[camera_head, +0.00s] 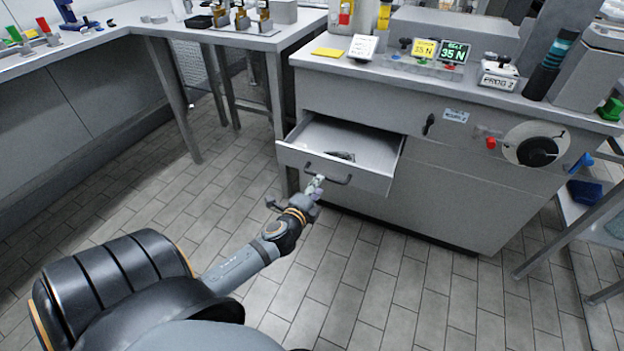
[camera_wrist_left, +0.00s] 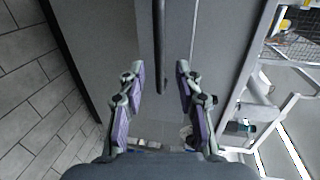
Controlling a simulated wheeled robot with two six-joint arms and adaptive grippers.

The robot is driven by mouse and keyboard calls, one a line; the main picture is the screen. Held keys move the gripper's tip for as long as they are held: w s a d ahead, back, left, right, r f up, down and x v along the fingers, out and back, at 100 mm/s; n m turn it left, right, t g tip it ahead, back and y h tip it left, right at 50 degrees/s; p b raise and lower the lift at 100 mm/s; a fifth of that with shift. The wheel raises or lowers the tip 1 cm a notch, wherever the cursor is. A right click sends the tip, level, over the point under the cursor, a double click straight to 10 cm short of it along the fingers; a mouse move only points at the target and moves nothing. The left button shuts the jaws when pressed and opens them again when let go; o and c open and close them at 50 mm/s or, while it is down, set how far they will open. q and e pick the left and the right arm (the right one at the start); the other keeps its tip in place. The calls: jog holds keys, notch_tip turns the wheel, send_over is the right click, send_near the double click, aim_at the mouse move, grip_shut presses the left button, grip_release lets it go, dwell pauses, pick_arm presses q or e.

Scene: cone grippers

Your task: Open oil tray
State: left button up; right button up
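The oil tray (camera_head: 371,184) is a grey drawer pulled out of the front of the grey cabinet, with its inside showing from above. A dark bar handle (camera_head: 342,182) is on its front; it also shows in the left wrist view (camera_wrist_left: 159,45). My left gripper (camera_head: 317,183) is at the handle. In the left wrist view its two fingers (camera_wrist_left: 159,68) are apart, with the handle bar between them and a gap visible on each side. A small dark item (camera_head: 342,156) lies in the drawer. My right gripper is not in view.
The cabinet (camera_head: 460,200) carries small displays and bottles on top, with a round dial (camera_head: 537,148) on its front. A metal table (camera_head: 150,25) stands at the left. The tiled floor before the drawer is clear.

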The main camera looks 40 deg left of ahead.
pick_arm(q)
jog(key=v, duration=0.4)
jog(key=shift+s+r, duration=0.1)
jog(key=shift+s, duration=0.3)
